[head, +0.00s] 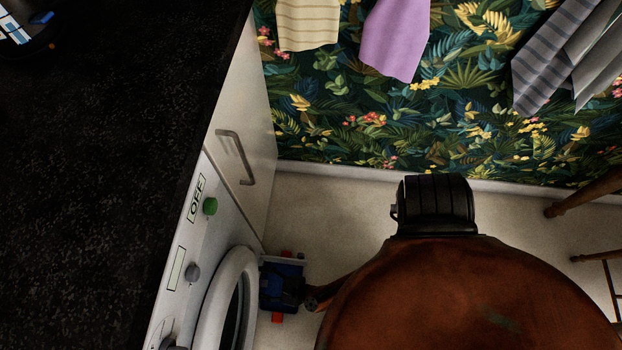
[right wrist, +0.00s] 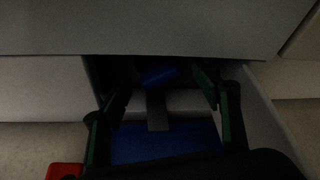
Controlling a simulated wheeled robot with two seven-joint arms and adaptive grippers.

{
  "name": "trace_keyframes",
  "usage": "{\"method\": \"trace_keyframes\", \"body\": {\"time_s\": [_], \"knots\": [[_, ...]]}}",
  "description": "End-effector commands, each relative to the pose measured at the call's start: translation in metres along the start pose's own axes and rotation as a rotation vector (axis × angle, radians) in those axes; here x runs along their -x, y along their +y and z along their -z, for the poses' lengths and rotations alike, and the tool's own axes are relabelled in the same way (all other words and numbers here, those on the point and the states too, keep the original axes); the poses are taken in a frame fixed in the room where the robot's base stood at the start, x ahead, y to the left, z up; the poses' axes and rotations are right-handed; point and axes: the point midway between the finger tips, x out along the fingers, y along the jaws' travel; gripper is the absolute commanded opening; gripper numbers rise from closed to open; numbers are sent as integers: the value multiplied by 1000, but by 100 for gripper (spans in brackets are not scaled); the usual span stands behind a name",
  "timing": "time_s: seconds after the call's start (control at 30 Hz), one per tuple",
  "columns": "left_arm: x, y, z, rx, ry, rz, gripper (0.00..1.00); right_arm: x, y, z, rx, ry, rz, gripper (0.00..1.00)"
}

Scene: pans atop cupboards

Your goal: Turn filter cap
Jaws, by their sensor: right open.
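In the right wrist view, a small blue cap (right wrist: 158,76) shows inside a dark recess low in a pale front. A grey strip runs down below it toward a blue surface (right wrist: 165,143). My right gripper (right wrist: 166,85) is open, its dark green fingers on either side of the cap; contact with it cannot be told in the dim picture. In the head view, the white washing machine (head: 193,240) stands at the left, and dark blue and red parts show low beside its round door (head: 234,305). My left gripper is in neither view.
A black countertop (head: 90,170) fills the left. A white cupboard front with a handle (head: 236,157) adjoins the machine. A large brown rounded surface (head: 470,290) hides much of the floor (head: 325,215). Wooden legs (head: 588,193) stand at the right; cloths hang on the wall.

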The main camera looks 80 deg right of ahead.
Motion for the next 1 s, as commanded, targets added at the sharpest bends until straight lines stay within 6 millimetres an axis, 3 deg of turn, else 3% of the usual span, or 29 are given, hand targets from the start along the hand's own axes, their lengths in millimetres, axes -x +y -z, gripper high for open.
{"method": "trace_keyframes", "body": {"time_s": [0.33, 0.4, 0.73, 1.0], "knots": [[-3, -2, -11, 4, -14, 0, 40, 1, -5, 3, -338, 1, -145, 58], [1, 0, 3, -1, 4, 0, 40, 19, -8, -2, -336, 1, -138, 58], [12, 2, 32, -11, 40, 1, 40, 81, -17, -2, -332, -2, -136, 58], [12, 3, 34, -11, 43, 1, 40, 105, 11, -37, -23, -95, -272, 58]]}}
